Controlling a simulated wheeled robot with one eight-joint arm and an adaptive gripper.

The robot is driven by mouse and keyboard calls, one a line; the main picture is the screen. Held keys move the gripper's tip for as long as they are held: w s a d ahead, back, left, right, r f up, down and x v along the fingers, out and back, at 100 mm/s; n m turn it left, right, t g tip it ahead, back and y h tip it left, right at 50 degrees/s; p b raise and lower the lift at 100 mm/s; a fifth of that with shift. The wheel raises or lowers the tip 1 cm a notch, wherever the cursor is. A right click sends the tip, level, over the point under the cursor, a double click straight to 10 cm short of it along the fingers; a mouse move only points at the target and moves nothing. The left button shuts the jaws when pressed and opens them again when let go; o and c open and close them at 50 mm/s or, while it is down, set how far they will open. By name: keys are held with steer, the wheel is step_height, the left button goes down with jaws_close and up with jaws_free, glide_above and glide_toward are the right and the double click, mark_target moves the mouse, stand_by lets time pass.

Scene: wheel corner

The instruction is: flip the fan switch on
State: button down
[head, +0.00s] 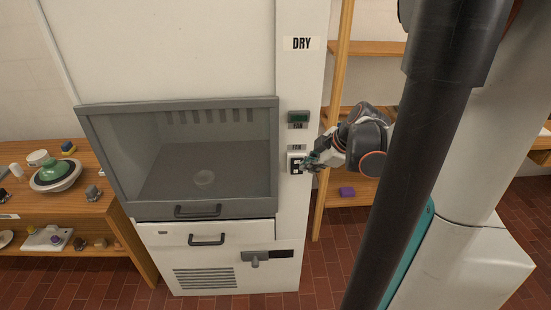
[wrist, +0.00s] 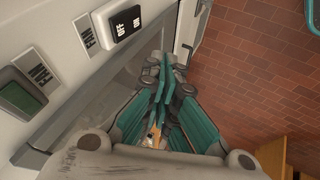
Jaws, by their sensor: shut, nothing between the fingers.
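The fan switch (head: 296,163) is a small black-and-white switch on the white post right of the cabinet window. In the wrist view, the switch (wrist: 123,22) shows the words OFF and ON, with a FAN label (wrist: 88,32) beside it. Which way it is set I cannot tell. A green indicator (head: 298,117), also marked FAN, sits above it and looks dull green in the wrist view (wrist: 24,93). My gripper (head: 314,160) is just right of the switch. In the wrist view its teal fingers (wrist: 165,72) are together and empty, apart from the switch face.
The cabinet has a glazed sash (head: 205,160) with a handle, and a drawer (head: 207,239) below. A wooden shelf unit (head: 345,90) stands right of the post, with a purple block (head: 347,191). A wooden table (head: 90,208) with pottery is at left. Brick floor is open in front.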

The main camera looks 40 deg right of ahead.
mark_target(296, 170)
steer(key=shift+s+d, duration=0.25)
steer(key=shift+d, duration=0.15)
steer(key=shift+f, duration=0.15)
steer(key=b+x, duration=0.1)
steer(key=x, duration=0.3)
steer(key=w+d+b+x, duration=0.1)
steer(key=x, duration=0.2)
steer(key=d+r+b+x, duration=0.1)
steer(key=b+x, duration=0.1)
steer(key=x, duration=0.2)
steer(key=shift+w+f, duration=0.35)
steer(key=shift+w, duration=0.1)
steer(key=shift+w+d, duration=0.2)
steer(key=shift+w, duration=0.15)
